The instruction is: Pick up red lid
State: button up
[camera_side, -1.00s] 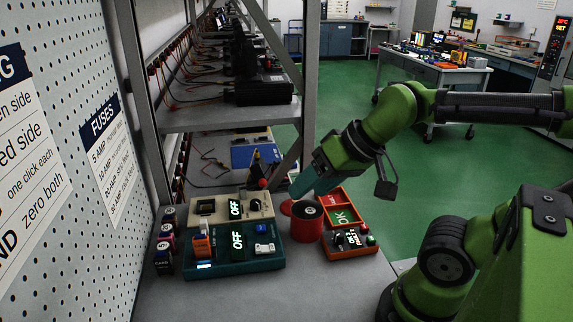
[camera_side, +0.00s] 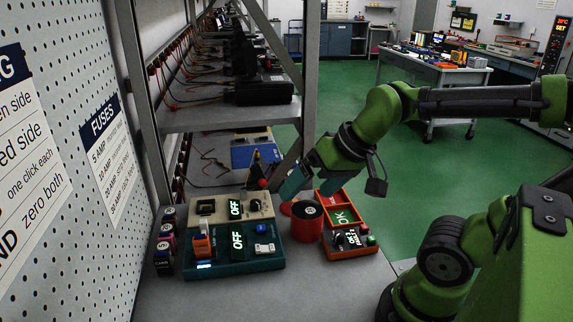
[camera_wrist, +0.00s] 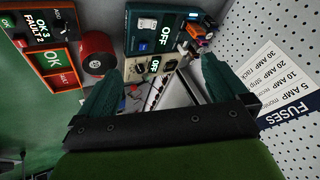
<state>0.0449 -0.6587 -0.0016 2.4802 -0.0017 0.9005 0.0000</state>
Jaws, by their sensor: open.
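A round red piece (camera_side: 286,208), which looks like the red lid, shows in the side view just left of a red cylinder (camera_side: 308,225) with a dark top. The cylinder partly hides it, and I cannot tell whether they touch. My gripper (camera_side: 291,187) is open and empty, just above and behind the red piece in the side view. In the wrist view its teal fingers (camera_wrist: 165,68) are spread wide with nothing between their tips. The red cylinder (camera_wrist: 97,43) lies left of the fingers there; I cannot pick out the lid.
A teal box (camera_side: 215,262) and a beige box (camera_side: 203,222), each showing OFF, stand left of the cylinder. An orange tray (camera_side: 350,252) with an OK panel stands right. A shelf post (camera_side: 308,80) rises close behind my gripper. The bench front is clear.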

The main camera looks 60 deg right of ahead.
jog(key=w+d+f+g+h, duration=0.1)
jog(key=w+d+f+g, duration=0.1)
jog(key=w+d, duration=0.45)
jog(key=n+g, duration=0.4)
jog(key=n, duration=1)
send_over(295, 200)
notch_tip(295, 200, down, 4)
jog(key=shift+h, duration=0.4)
notch_tip(295, 200, down, 12)
jog(key=shift+w+a+r, duration=0.15)
jog(key=shift+r, duration=0.1)
jog(key=shift+s+f, duration=0.2)
jog(key=shift+f, duration=2.5)
jog(key=shift+c, duration=0.3)
jog(key=c, duration=1.1)
jog(key=shift+o, duration=0.2)
